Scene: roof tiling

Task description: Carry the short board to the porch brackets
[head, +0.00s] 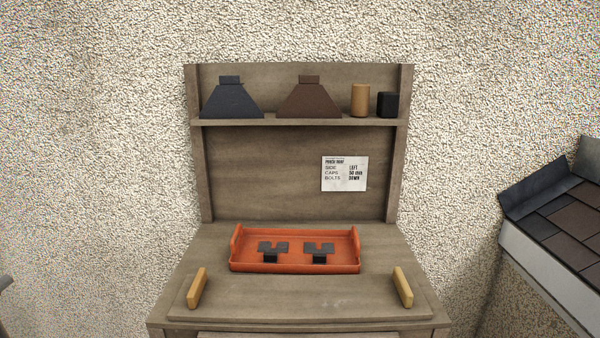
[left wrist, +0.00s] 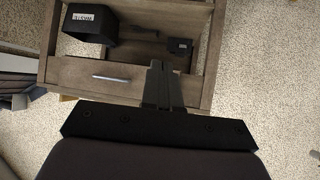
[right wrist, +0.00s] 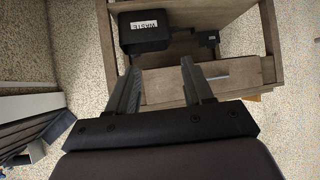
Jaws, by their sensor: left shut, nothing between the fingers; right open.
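A flat wooden board (head: 300,299) with an upright yellow handle at its left end (head: 197,288) and another at its right end (head: 403,287) lies on the front of the workbench; it looks like the short board. I cannot identify the porch brackets in any view. My left gripper (left wrist: 158,68) is shut and empty in the left wrist view, in front of a drawer. My right gripper (right wrist: 160,73) is open and empty in the right wrist view, its fingers well apart. Neither gripper shows in the head view, and neither touches the board.
An orange tray (head: 240,266) with two dark forked pieces sits behind the board. The shelf (head: 290,122) holds two hoods and two small containers; a note (head: 344,173) hangs below. A tiled roof (head: 560,225) stands right. A black waste bin (right wrist: 143,33) is inside the bench.

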